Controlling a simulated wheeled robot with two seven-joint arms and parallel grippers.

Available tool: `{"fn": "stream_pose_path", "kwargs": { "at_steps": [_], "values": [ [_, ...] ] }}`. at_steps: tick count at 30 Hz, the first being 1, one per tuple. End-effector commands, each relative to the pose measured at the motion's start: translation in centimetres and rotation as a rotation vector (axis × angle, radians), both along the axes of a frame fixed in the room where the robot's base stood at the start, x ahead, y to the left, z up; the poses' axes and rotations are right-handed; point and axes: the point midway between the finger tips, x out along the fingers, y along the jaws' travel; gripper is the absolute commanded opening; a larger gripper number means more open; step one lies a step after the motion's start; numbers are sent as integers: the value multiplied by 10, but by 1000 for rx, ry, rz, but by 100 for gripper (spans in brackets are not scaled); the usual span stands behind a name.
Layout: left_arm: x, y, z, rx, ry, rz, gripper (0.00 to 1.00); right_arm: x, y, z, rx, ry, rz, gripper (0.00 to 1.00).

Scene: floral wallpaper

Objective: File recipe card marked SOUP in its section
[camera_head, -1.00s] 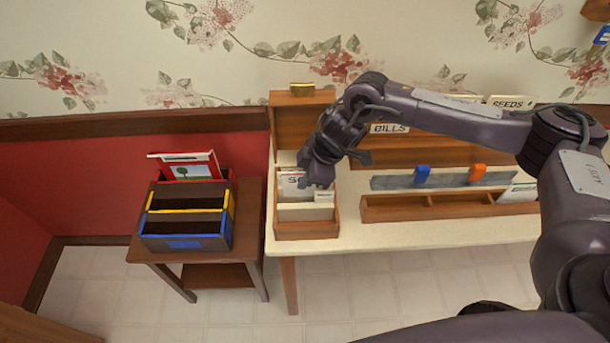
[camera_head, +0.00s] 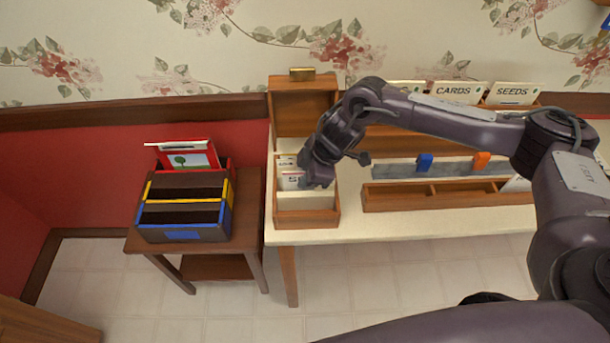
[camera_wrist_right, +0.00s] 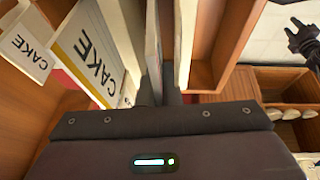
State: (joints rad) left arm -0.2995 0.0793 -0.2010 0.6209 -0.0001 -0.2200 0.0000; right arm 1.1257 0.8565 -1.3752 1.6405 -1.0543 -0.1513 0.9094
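The wooden recipe box (camera_head: 307,220) stands lid-up at the left end of the white table. A white card starting with "S" (camera_head: 292,182), taken to be the SOUP card, stands upright among cards in it; my gripper hides the rest of its word. My right gripper (camera_head: 318,180) reaches into the box at that card's right edge. In the right wrist view its fingers (camera_wrist_right: 162,97) look shut on a thin card seen edge-on (camera_wrist_right: 153,45). A CAKE card (camera_wrist_right: 85,52) and a CAKE tab (camera_wrist_right: 28,45) stand beside it.
A dark file box (camera_head: 185,231) with yellow and blue trim stands on a small brown table to the left. A wooden tray (camera_head: 440,197) with blue and orange clips behind it lies right of the recipe box. My right arm spans the table above it.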

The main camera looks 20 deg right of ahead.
Motion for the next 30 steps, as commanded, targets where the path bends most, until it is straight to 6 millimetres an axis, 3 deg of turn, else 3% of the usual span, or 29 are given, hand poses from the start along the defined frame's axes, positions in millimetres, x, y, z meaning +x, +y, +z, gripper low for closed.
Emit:
{"fn": "stream_pose_path", "kwargs": {
  "at_steps": [6,12,22,30],
  "values": [
    [0,0,0,0,0,0,36,0,0,0,0,0,0,0],
    [0,0,0,0,1,0,36,0,0,0,0,0,0,29],
    [-1,0,-1,0,1,1,36,0,-1,3,1,-1,0,29],
    [-1,1,-8,1,2,1,36,-8,-16,40,0,-3,0,29]
  ]
}}
